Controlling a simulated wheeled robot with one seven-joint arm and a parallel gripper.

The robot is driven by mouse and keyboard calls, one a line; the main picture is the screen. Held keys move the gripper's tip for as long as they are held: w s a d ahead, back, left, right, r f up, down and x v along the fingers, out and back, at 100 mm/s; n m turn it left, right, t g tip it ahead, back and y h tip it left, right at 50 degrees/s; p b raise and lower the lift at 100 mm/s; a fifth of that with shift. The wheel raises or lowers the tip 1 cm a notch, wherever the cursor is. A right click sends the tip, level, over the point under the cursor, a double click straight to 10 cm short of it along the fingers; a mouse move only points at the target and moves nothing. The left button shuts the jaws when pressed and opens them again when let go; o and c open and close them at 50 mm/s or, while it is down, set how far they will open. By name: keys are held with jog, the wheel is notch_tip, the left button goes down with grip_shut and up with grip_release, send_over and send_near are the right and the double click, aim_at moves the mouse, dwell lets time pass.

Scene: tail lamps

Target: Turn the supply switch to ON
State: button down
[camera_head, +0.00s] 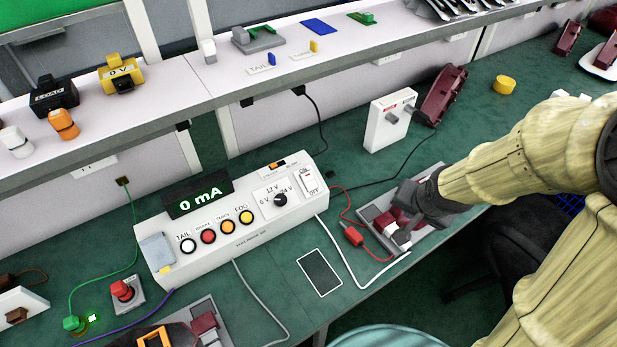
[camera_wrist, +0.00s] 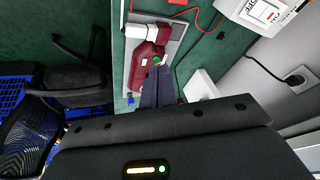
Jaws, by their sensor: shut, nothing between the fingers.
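The white supply box (camera_head: 240,225) stands on the green bench. Its supply switch (camera_head: 309,181) is a white rocker at the box's right end, with OFF lettering beside it. The switch also shows at the top right of the wrist view (camera_wrist: 269,14). The green display (camera_head: 200,194) reads 0 mA. The dial (camera_head: 280,199) is marked 6, 12 and 24 V. My gripper (camera_head: 408,226) is right of the box and apart from the switch. In the wrist view its dark fingers (camera_wrist: 157,68) are together beside a dark red lamp (camera_wrist: 146,62); contact is unclear.
The lamp lies on a grey plate (camera_head: 375,213) with red and white wires near it. A white box with two grey knobs (camera_head: 390,120) stands behind. A shelf (camera_head: 330,50) runs along the back. The bench in front of the supply box holds a dark-faced card (camera_head: 320,272).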

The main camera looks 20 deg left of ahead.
aim_at(304, 174)
jog(key=w+a+m+t+y+b, duration=0.1)
jog(key=w+a+m+y, duration=0.1)
jog(key=a, duration=0.7)
jog(key=w+a+f+m+y+b, duration=0.1)
jog(key=w+a+m+y, duration=0.2)
jog(key=a, duration=0.6)
jog(key=shift+m+t+y, duration=0.3)
jog(key=shift+t+y, duration=0.1)
jog(key=shift+y, duration=0.4)
jog(key=shift+a+f, duration=0.1)
jog(key=shift+f, duration=0.05)
jog(key=b+x, duration=0.1)
jog(key=x, duration=1.3)
